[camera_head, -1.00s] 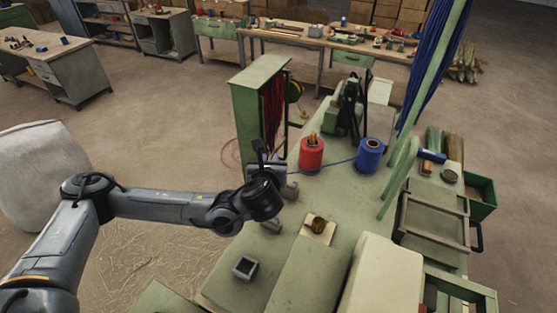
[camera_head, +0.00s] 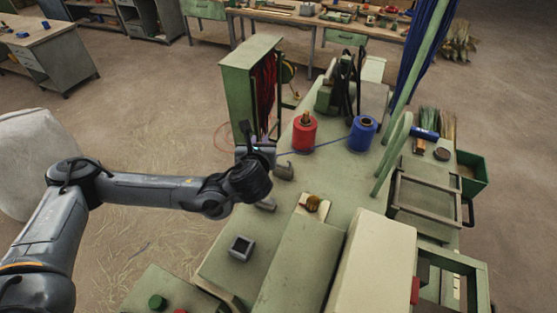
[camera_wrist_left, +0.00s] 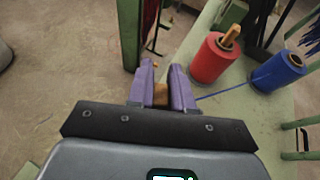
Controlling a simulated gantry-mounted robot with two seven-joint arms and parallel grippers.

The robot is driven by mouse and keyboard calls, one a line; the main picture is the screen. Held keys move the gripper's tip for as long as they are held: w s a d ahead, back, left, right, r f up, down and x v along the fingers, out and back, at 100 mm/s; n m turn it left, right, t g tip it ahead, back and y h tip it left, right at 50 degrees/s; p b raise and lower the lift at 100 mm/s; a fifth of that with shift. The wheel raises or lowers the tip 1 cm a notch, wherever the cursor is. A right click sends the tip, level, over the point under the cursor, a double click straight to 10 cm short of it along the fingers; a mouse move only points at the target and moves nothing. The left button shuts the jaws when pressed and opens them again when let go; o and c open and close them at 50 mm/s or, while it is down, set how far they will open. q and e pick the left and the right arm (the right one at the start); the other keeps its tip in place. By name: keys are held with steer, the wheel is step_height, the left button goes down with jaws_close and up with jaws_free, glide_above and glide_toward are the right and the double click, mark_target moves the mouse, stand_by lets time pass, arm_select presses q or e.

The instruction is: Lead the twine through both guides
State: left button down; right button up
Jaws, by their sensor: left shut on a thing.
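My left gripper (camera_head: 262,148) is at the left edge of the green bench (camera_head: 225,270). In the left wrist view its purple fingers (camera_wrist_left: 163,88) are shut on a small brown piece, seemingly at the end of the twine. The blue twine (camera_head: 330,144) runs from the blue spool (camera_head: 362,133) past the front of the red spool (camera_head: 304,133) to the gripper; it also shows in the left wrist view (camera_wrist_left: 220,92). Two small grey pieces, a far one (camera_head: 284,171) and a near one (camera_head: 266,204), look like the guides. The twine's course near them is partly hidden. My right gripper is not in view.
A green cabinet with red strands (camera_head: 250,85) stands just beyond the gripper. A brown knob on a plate (camera_head: 312,204) and a square grey socket (camera_head: 241,248) are on the bench. A green post (camera_head: 405,100) rises at right. Open floor lies left.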

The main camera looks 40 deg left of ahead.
arm_select(q)
steer(key=shift+f, duration=0.85)
stand_by(0.5)
